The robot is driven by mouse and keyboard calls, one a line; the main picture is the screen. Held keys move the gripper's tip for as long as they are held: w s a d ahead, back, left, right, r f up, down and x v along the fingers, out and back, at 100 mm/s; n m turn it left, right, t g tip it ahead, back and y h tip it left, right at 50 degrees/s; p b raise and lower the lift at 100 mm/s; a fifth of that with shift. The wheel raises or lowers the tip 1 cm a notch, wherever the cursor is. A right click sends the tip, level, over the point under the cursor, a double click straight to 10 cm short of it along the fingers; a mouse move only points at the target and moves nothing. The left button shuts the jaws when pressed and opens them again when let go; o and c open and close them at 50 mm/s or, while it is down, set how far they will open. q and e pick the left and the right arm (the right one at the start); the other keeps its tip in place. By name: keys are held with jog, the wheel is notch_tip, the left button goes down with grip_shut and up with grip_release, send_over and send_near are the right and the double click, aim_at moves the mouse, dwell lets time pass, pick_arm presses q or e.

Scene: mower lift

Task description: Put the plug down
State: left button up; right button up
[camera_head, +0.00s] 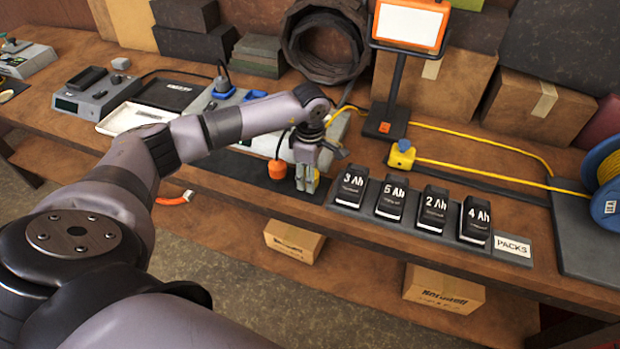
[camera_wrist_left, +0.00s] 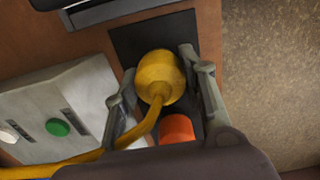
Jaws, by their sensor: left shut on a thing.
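My left gripper (camera_head: 307,185) is over the front part of the bench, just right of an orange plug (camera_head: 277,169). In the left wrist view, the gripper (camera_wrist_left: 160,82) is shut on a yellow plug (camera_wrist_left: 158,70), with a finger on each side. A yellow cable (camera_wrist_left: 138,130) runs from the plug toward the lower left. Below the plug is a dark mat (camera_wrist_left: 132,42); I cannot tell whether they touch. The orange plug also shows close by in the wrist view (camera_wrist_left: 176,127), partly hidden by the gripper. My right gripper is in neither view.
Several labelled battery packs (camera_head: 389,198) stand in a row right of the gripper. A yellow block with a blue top (camera_head: 401,155) and a lamp stand (camera_head: 386,120) are behind them. A grey box with a green button (camera_wrist_left: 57,127) is close on the left. The bench edge is near.

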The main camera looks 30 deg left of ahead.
pick_arm(q)
jog(key=c, duration=0.5)
jog(key=shift+r, duration=0.15)
